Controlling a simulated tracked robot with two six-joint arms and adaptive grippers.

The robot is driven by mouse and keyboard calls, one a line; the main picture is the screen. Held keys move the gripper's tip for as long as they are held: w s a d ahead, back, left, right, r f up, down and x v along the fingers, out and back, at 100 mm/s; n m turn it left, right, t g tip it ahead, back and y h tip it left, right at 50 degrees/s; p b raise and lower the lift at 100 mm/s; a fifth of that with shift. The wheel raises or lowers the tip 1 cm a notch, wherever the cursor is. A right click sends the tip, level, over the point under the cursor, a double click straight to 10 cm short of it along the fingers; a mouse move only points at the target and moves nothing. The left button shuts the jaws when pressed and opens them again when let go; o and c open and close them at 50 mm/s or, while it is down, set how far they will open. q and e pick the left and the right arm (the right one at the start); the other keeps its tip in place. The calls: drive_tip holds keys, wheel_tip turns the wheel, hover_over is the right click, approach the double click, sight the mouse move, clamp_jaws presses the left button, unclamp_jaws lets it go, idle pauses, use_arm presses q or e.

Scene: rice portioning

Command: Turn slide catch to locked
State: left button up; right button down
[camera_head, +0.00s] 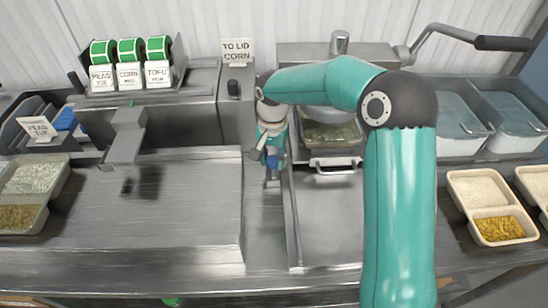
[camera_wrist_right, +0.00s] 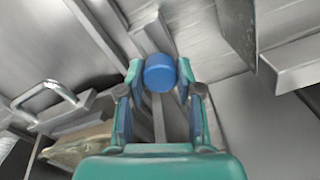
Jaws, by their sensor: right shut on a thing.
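The slide catch has a blue round knob (camera_wrist_right: 160,72), seen in the right wrist view between my finger pads. In the head view a bit of this blue knob (camera_head: 273,160) shows under my wrist, by the upper end of a metal rail. My right gripper (camera_wrist_right: 160,92) is shut on the knob, one finger on each side. In the head view my right gripper (camera_head: 271,152) points down and partly covers the catch. Whether the catch sits at locked cannot be told. My left gripper is not in view.
A metal drawer handle (camera_head: 333,167) and a tray (camera_head: 332,136) lie just right of my gripper. A "TO LID CORN" sign (camera_head: 237,51) stands behind. Food trays (camera_head: 498,229) stand at the right. The left steel counter (camera_head: 180,215) is mostly clear.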

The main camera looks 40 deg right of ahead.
drive_tip(key=n, duration=0.4)
drive_tip(key=shift+s+b, duration=0.1)
drive_tip(key=shift+b, duration=0.25)
drive_tip(key=n, duration=0.4)
drive_tip(key=shift+n, duration=0.4)
drive_tip(key=n, duration=0.4)
drive_tip(key=shift+n, duration=0.3)
drive_tip(key=shift+f+n, duration=0.1)
drive_tip(key=shift+n, duration=1.8)
drive_tip(key=shift+a, duration=0.1)
drive_tip(key=c, duration=0.8)
unclamp_jaws()
drive_tip(key=shift+o, duration=0.2)
